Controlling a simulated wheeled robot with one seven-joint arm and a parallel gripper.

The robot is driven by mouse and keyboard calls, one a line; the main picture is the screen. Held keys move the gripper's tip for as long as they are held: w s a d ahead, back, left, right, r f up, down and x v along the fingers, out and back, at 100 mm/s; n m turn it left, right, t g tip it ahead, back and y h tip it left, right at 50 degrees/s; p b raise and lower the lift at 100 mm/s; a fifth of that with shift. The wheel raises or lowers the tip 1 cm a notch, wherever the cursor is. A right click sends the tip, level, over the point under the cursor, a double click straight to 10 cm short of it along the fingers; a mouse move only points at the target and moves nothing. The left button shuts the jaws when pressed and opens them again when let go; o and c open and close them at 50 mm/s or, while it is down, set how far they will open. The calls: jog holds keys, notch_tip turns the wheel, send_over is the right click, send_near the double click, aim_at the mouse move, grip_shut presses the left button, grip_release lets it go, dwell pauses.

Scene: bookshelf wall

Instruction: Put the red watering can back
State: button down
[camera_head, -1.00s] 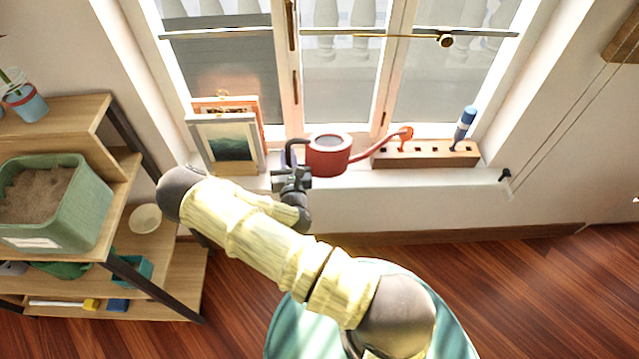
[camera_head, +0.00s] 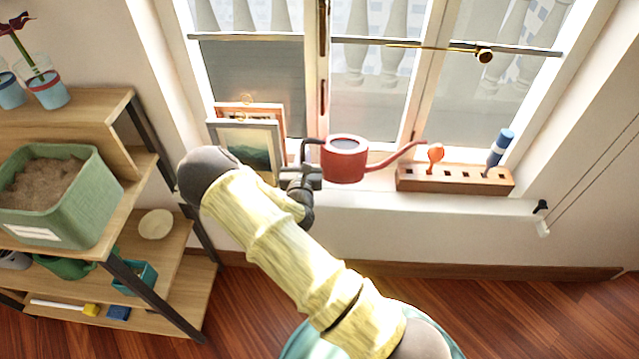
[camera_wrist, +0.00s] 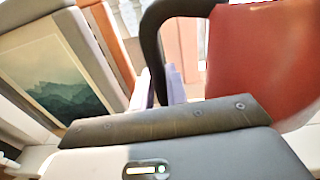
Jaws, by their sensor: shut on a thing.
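The red watering can (camera_head: 345,165) is at the window, over or on the white sill; I cannot tell if its base touches. It is about upright, with its spout pointing right. Its black handle (camera_head: 309,145) is on the left. My gripper (camera_head: 304,172) is shut on that handle, left of the can body. In the wrist view, the pale fingertips (camera_wrist: 158,88) are on either side of the handle (camera_wrist: 152,40), and the red body (camera_wrist: 262,65) fills the right side.
Framed pictures (camera_head: 248,150) lean left of the can. A wooden rack (camera_head: 420,181) with an orange tool (camera_head: 435,154) and a blue-handled tool (camera_head: 499,147) stands right, near the spout. A shelf (camera_head: 190,262) with a green sand bin (camera_head: 88,205) is left.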

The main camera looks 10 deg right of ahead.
jog(key=shift+f, duration=2.1)
jog(key=shift+f+b, duration=0.55)
jog(key=shift+f, duration=1.35)
jog(key=c, duration=1.4)
grip_release()
jog(key=v, duration=1.2)
jog(key=shift+p, duration=0.35)
